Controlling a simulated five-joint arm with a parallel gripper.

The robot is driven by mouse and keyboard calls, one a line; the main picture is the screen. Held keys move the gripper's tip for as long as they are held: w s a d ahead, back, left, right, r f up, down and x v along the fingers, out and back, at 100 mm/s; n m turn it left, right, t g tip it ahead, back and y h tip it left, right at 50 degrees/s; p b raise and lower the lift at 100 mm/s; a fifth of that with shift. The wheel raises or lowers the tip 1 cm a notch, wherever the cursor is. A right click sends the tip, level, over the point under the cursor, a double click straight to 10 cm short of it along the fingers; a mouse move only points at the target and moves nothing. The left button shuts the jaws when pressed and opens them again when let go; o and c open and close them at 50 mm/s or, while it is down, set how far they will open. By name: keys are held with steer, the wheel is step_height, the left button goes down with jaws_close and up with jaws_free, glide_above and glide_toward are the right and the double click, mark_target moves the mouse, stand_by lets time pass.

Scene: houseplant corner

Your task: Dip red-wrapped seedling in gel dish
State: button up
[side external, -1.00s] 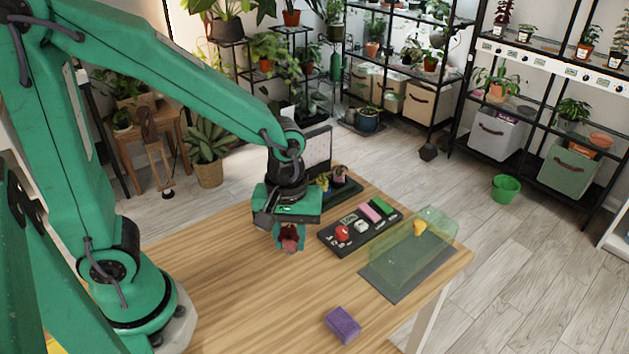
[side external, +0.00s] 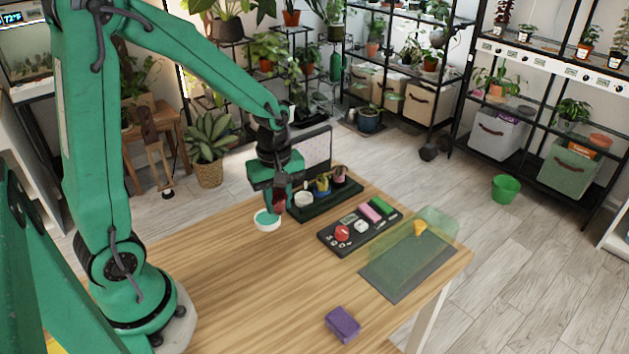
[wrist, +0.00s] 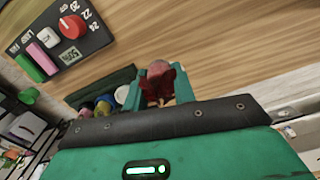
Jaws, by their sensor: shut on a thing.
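My gripper (side external: 278,204) is shut on the red-wrapped seedling (side external: 279,203), which hangs below it above the table. In the wrist view the dark red wrap (wrist: 160,75) shows between the green fingers. The gel dish (side external: 267,224), a round white dish with teal gel, stands on the table just left of the seedling in the side view. The fingers overlap its right edge there. I cannot tell the exact height of the seedling over the dish, or whether they touch. The dish is not clearly visible in the wrist view.
A dark tray (side external: 325,204) with several small pots stands behind and right. A black control panel (side external: 335,244) with a red knob, a green see-through cover (side external: 440,228) on a grey mat (side external: 400,285), and a purple sponge (side external: 342,324) lie right. The table's front middle is clear.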

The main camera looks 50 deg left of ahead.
mark_target(268, 218)
steer(key=a+n, duration=0.1)
steer(key=a, duration=0.1)
steer(key=a+f+n, duration=0.1)
steer(key=a, duration=0.3)
steer(key=shift+w+a+f+n, duration=0.2)
steer(key=shift+w+a+n, duration=0.05)
steer(key=shift+a+n, duration=0.15)
steer(key=shift+f, duration=0.15)
steer(key=shift+f, duration=2.35)
steer(key=shift+f, duration=0.5)
steer(key=shift+r, duration=3)
steer(key=shift+d, duration=0.1)
